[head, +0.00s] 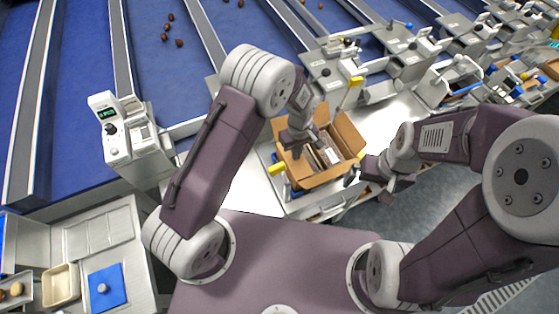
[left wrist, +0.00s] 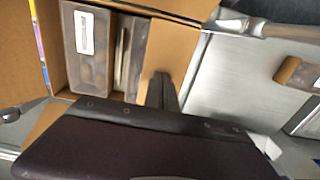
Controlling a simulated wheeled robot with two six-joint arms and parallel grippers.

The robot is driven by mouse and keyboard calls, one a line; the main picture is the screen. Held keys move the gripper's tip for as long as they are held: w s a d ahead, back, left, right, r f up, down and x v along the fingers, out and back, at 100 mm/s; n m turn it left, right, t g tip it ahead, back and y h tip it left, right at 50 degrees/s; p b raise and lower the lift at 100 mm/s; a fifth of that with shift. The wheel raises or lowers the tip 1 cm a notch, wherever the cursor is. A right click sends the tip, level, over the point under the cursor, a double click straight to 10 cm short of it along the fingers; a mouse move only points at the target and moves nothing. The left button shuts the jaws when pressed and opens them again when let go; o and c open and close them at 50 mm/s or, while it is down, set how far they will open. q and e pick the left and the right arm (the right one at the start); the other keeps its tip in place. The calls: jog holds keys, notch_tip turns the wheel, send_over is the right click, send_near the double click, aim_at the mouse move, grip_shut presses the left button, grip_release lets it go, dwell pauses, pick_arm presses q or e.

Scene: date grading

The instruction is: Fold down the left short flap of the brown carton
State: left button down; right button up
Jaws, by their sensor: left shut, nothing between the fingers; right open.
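The brown carton (head: 326,175) stands open on the metal stand in the head view, with packs (head: 328,156) inside. A raised flap (head: 349,131) shows at its right. My left gripper (head: 294,154) is shut and empty at the carton's left side and hides part of that side; I cannot tell whether it touches the left short flap. In the left wrist view the shut fingers (left wrist: 160,88) are beside the packs (left wrist: 90,48), over cardboard, and a broad flap (left wrist: 18,55) shows at the left. My right gripper (head: 356,177) is open, just right of the carton's near corner.
Yellow-tipped parts (head: 277,169) of the stand are close to the carton's left side. A scale with a display (head: 117,128) is at the left, and a blue pad (head: 106,287) and a cream tray (head: 61,286) are at the lower left. Conveyor lanes with dates (head: 166,37) are behind.

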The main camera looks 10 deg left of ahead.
pick_arm(q)
notch_tip(320, 180, up, 11)
jog(key=p, duration=0.8)
jog(key=shift+p, duration=0.35)
